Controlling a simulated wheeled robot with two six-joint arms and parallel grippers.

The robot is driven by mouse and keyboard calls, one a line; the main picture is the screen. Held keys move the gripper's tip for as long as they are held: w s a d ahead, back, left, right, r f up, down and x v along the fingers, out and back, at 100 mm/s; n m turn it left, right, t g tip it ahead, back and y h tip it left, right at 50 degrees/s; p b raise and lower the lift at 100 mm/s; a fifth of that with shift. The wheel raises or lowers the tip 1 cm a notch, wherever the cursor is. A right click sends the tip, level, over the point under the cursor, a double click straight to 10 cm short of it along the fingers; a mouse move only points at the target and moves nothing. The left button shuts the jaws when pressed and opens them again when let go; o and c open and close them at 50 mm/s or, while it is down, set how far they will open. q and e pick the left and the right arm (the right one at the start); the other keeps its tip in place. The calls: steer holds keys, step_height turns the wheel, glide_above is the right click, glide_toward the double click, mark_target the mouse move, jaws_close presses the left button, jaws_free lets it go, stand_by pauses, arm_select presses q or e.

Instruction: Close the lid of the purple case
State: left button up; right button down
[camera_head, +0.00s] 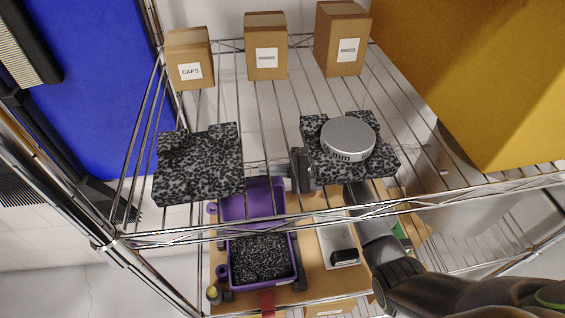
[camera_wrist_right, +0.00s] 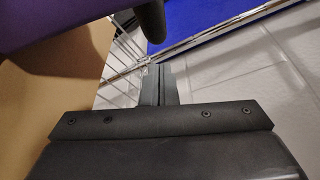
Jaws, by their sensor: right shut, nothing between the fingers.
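The purple case (camera_head: 231,273) sits on a brown board under the wire shelf, with a speckled black block (camera_head: 262,258) inside. Its purple lid (camera_head: 255,200) stands open at the far side, partly hidden by shelf wires and a speckled slab. My right gripper (camera_head: 266,168) is behind the wires near the lid's far edge, fingers pointing left. It is shut and empty. In the right wrist view its fingers (camera_wrist_right: 160,83) are together, and a purple surface (camera_wrist_right: 45,22), likely the lid, lies at upper left. I cannot tell whether they touch. My left gripper is not in view.
The wire shelf (camera_head: 280,222) spans above the case. On it are speckled slabs (camera_head: 200,165), a silver disc (camera_head: 348,138) and cardboard boxes (camera_head: 267,50). A white object (camera_head: 338,243) stands right of the case on the brown board (camera_head: 312,285).

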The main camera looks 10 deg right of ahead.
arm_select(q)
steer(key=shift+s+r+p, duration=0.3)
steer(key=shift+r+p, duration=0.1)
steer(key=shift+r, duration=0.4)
arm_select(e)
steer(key=shift+s+d+r, duration=0.1)
steer(key=shift+s+r, duration=0.2)
steer(key=shift+s, duration=0.25)
steer(key=shift+s+r, duration=0.3)
steer(key=shift+s, duration=0.25)
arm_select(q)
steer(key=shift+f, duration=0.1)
arm_select(e)
steer(key=shift+s+r, duration=0.1)
